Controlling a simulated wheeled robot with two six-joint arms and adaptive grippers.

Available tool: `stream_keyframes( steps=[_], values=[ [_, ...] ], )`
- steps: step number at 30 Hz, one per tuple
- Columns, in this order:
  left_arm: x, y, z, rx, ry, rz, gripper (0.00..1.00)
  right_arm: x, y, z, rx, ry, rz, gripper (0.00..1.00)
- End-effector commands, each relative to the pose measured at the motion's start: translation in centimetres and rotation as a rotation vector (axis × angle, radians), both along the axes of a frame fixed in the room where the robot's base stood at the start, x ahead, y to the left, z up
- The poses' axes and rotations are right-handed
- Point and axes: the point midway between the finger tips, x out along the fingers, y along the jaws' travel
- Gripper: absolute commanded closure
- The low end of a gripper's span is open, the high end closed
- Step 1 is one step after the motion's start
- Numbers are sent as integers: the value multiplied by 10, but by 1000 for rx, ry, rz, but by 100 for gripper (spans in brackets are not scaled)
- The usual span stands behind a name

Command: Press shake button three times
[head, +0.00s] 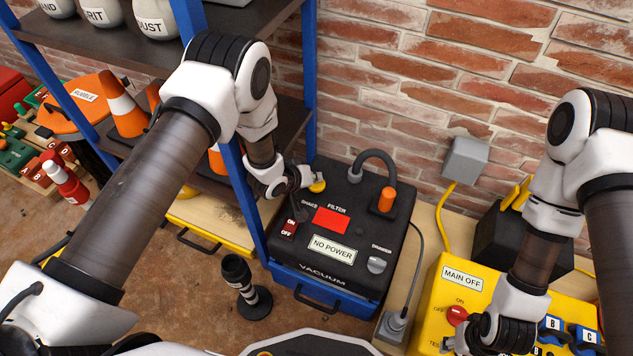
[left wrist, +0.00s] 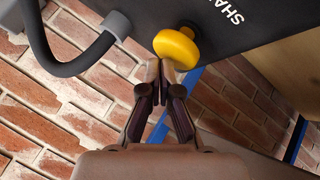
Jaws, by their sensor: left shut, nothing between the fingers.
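The shake button is a round yellow knob (head: 317,186) at the back left of the black vacuum unit's top (head: 345,215), near the word SHAKE. My left gripper (head: 305,178) is shut and empty, right beside the button. In the left wrist view the yellow button (left wrist: 176,48) is just beyond the closed fingertips (left wrist: 166,68), which reach its lower edge. I cannot tell whether they touch it or whether it is pressed. My right gripper (head: 452,345) is low over the yellow panel at the right; its finger state is unclear.
The vacuum top also carries a red on/off switch (head: 289,229), a red filter window (head: 331,221), a grey knob (head: 377,265) and a black hose (head: 374,157). A blue shelf post (head: 249,215) stands close on the left. The yellow MAIN OFF panel (head: 490,290) is at right; a brick wall is behind.

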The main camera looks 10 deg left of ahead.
Motion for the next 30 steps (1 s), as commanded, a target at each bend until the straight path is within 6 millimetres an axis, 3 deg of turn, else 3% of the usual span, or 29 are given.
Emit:
stream_keyframes(
  steps=[30],
  values=[
    [-1, 0, -13, 1, 1, 0, 100, 0, 0, -8, 0, 0, 0, 60]
  ],
)
